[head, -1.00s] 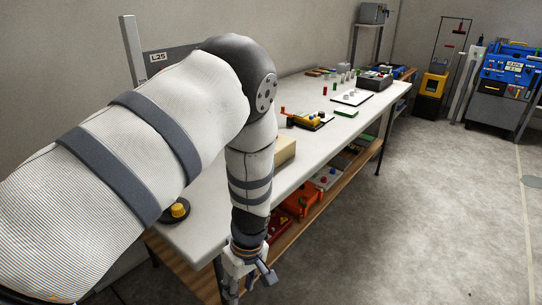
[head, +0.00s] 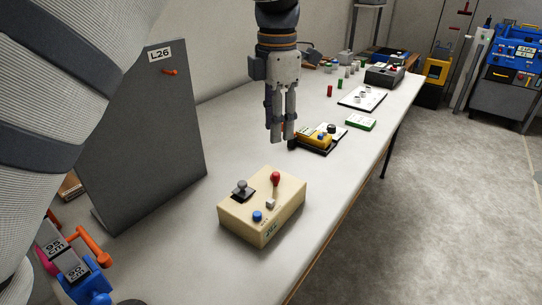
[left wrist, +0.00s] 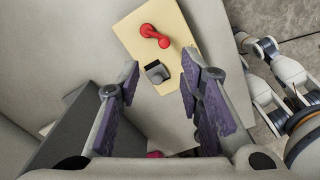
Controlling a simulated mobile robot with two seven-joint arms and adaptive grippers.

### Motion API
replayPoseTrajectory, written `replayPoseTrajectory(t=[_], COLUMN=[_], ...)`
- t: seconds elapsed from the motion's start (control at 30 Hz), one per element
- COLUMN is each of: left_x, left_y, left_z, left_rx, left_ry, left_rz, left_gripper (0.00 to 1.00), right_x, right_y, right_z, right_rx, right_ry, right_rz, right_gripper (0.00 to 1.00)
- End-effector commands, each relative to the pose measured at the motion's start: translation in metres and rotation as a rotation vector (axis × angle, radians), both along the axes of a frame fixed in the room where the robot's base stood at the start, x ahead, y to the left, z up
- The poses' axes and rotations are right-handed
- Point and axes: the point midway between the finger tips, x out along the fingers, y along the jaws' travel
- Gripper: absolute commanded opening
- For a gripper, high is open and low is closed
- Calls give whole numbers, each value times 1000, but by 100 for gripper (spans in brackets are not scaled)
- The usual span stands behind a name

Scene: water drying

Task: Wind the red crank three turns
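A beige box (head: 240,222) sits on the table. A red crank (head: 276,180) stands on its top, beside a grey-knobbed joystick (head: 241,187) and a blue button (head: 257,216). In the left wrist view, the crank (left wrist: 154,36) lies on the box (left wrist: 180,42), above the grey knob (left wrist: 158,73). My left gripper (head: 282,138) points down above the table and appears behind the box, apart from the crank. Its fingers (left wrist: 160,78) are open and empty. Part of my right arm (left wrist: 290,70) shows in the left wrist view; its finger state is unclear.
A grey panel marked L26 (head: 145,140) stands left of the box. Past the box are a yellow device on a black base (head: 316,140), a green box (head: 360,123) and a white board (head: 362,97). Bare table surrounds the box. Blue and orange parts (head: 80,265) are at lower left.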

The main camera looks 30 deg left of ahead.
Motion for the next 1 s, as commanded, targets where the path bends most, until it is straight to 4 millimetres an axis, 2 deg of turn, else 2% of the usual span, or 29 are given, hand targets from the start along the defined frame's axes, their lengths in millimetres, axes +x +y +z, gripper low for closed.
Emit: replayPoseTrajectory(t=[0.13, 0.4, 0.5, 0.63, 0.87, 0.9, 1.0], left_x=[-2, -2, -1, -1, -1, -1, -1], left_y=[0, -1, 0, 0, 0, 0, 0], left_z=[-21, -90, -107, -118, -120, -120, -120], left_rx=[-1, -1, -1, -1, -1, 0, 0], left_ry=[4, 3, 2, 1, 1, 1, 1], left_rz=[-1, -1, -1, -1, -1, -1, -1], left_gripper=[34, 34, 34, 34, 34, 32, 9], right_x=[2, 6, 7, 7, 7, 7, 7], right_y=[0, 0, 0, 0, 0, 0, 0], right_z=[3, 7, 7, 7, 7, 7, 7], right_rx=[-1, -1, 0, 0, 0, 0, 0], right_ry=[-7, -23, -25, -26, -26, -26, -26], right_rz=[-1, -1, -1, -1, 0, 0, 0], right_gripper=[37, 37, 37, 37, 37, 37, 37])
